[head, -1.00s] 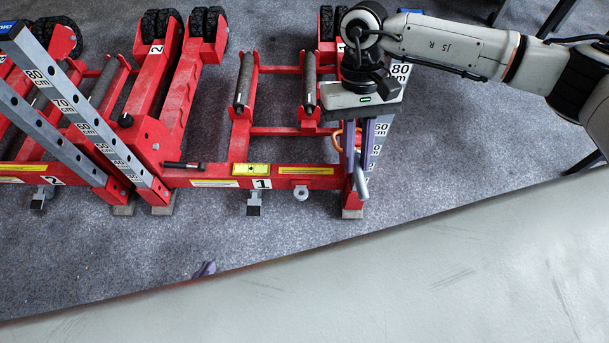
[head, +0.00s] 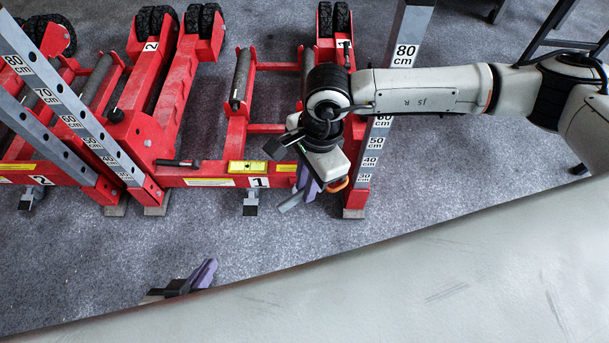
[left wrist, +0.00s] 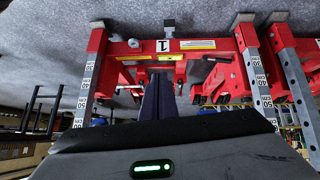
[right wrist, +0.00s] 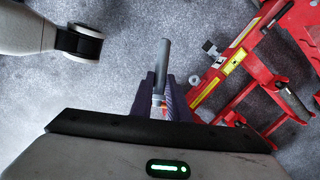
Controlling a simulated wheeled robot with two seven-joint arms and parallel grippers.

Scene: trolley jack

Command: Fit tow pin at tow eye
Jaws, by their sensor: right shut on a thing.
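My right gripper (head: 308,188) is shut on the grey tow pin (head: 290,202), tilted and held in front of the red jack's front beam. In the right wrist view the pin (right wrist: 164,62) points away beyond the fingers; an orange part (head: 337,184) shows beside the gripper in the head view. The tow eye (right wrist: 194,80) is a small grey ring on the beam, to the right of and apart from the pin. It also shows in the left wrist view (left wrist: 133,42); in the head view it is hidden. My left gripper (head: 204,273) is shut and empty, low beside the pale panel.
The red jack frame (head: 330,182) bears a label 1, a yellow level (head: 248,167) and a foot bracket (head: 251,204) near the tow eye. A measuring post (head: 405,55) stands on the right. The pale panel (head: 400,260) fills the foreground. Carpet before the beam is clear.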

